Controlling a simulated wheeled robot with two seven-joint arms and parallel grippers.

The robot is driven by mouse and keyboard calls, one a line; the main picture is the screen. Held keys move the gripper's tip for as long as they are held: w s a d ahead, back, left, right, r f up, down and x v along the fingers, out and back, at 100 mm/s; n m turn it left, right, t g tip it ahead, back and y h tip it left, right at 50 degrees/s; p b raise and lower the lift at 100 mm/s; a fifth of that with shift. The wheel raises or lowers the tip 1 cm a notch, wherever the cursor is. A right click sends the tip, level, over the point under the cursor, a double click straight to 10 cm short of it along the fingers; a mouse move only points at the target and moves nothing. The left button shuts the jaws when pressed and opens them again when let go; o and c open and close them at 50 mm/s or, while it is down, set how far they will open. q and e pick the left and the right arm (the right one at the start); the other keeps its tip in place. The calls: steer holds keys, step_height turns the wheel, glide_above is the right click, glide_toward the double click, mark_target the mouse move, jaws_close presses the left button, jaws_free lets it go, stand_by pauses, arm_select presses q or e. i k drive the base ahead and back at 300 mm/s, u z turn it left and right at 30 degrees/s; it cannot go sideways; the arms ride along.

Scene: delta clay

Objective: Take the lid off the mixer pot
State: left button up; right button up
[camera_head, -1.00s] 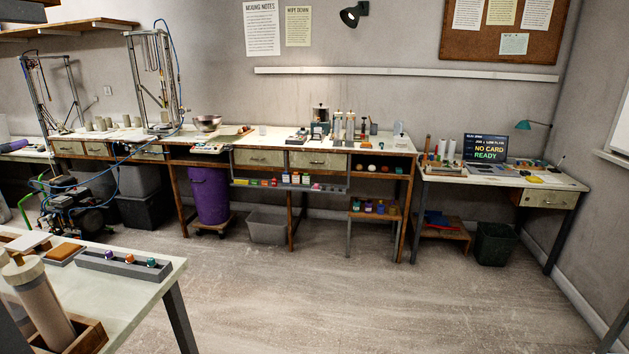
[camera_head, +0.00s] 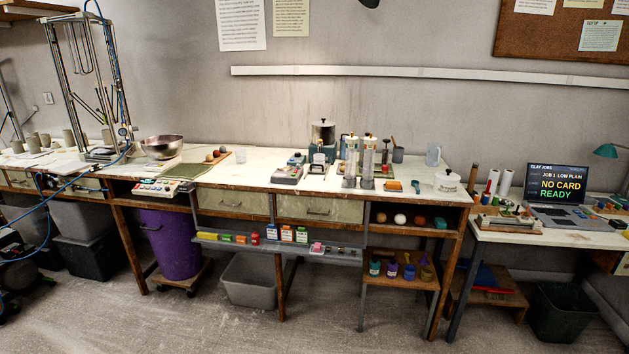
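The mixer (camera_head: 323,145) stands at the back of the long workbench, in the middle of the head view. Its metal pot (camera_head: 323,132) sits on top, with a dark lid (camera_head: 323,122) that appears to be on it; the pot is small in view, so details are hard to tell. Neither of my grippers is in view.
The long workbench (camera_head: 255,172) has a steel bowl (camera_head: 161,147), a scale (camera_head: 287,174), clear upright tubes (camera_head: 367,160) and a white tub (camera_head: 447,181) on it. A purple bin (camera_head: 172,242) and a grey bin (camera_head: 248,280) stand below. Open floor lies in front.

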mark_target(324, 123)
steer(key=i, duration=1.65)
steer(key=u, duration=2.35)
steer(key=i, duration=1)
steer(key=z, duration=1.5)
